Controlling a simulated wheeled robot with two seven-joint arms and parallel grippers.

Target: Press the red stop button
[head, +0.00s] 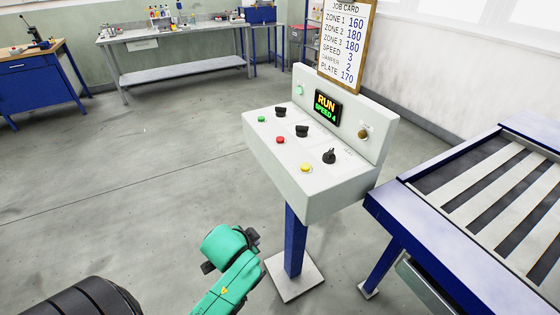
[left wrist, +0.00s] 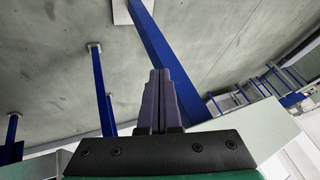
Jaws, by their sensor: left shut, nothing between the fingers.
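The red stop button (head: 280,140) sits on the sloped top of a pale control console (head: 335,197), between a green button (head: 262,119) and a yellow button (head: 305,168). Nothing covers it in the head view. The teal end of my left arm is low in the head view, to the left of the console post and below the panel, apart from the button. My left gripper (left wrist: 158,100) shows in the left wrist view with its fingers together and empty. The button is not seen in that view. My right gripper is not in view.
Black knobs (head: 302,131) stand beside the buttons. The console display (head: 327,107) reads RUN, SPEED 4. A job card (head: 345,45) rises behind it. A blue-framed conveyor (head: 440,245) stands close on the right. A workbench (head: 180,35) is at the back. The floor left of the console is clear.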

